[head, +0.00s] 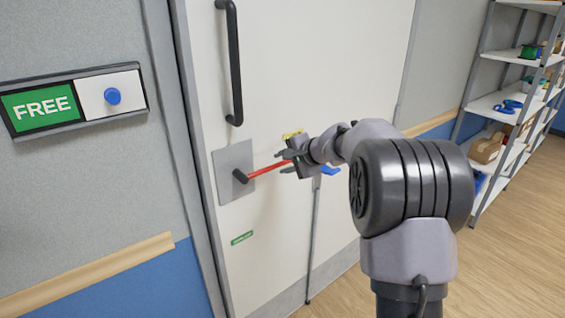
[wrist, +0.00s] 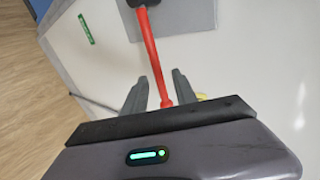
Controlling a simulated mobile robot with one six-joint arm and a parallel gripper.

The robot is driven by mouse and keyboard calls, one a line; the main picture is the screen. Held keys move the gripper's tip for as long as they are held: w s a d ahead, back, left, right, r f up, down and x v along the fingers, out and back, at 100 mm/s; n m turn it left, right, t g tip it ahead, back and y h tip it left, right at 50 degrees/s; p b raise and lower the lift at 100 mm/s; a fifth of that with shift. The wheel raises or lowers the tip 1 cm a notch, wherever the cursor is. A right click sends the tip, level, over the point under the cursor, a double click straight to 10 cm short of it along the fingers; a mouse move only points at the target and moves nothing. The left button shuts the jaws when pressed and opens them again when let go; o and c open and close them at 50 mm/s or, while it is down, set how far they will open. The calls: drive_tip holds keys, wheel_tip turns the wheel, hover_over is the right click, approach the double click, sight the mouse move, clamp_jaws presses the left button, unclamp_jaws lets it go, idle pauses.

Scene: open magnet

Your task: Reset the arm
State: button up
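My gripper (head: 284,162) is in front of the white door (head: 285,75), at the free end of a red lever (head: 266,169). The lever comes out of a dark pivot on a grey metal plate (head: 228,188). In the wrist view, my gripper's dark fingers (wrist: 146,97) stand apart with a gap between them. My arm reaches in from the right, bent at a large dark joint.
A dark vertical handle (head: 234,62) is on the door above the plate. A green FREE sign (head: 41,106) with a blue button (head: 112,96) is on the left wall. Shelves (head: 496,103) with small items stand at right. Wood floor (head: 520,240) there is clear.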

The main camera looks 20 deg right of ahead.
drive_tip(key=s+a+r+n+g, duration=0.1)
drive_tip(key=s+a+r+n, duration=0.25)
drive_tip(key=s+a, duration=0.45)
drive_tip(key=s+a+r+n+g, duration=0.15)
drive_tip(key=s+a+r, duration=0.25)
drive_tip(key=s, duration=0.8)
drive_tip(key=s+f+n+g, duration=0.1)
drive_tip(key=s+f+n, duration=0.1)
drive_tip(key=s, duration=1)
drive_tip(key=s+a+f+n+g+h, duration=0.1)
drive_tip(key=s+f, duration=0.4)
drive_tip(key=s, duration=0.8)
drive_tip(key=shift+a+f+n+h, duration=0.3)
drive_tip(key=shift+n, duration=0.6)
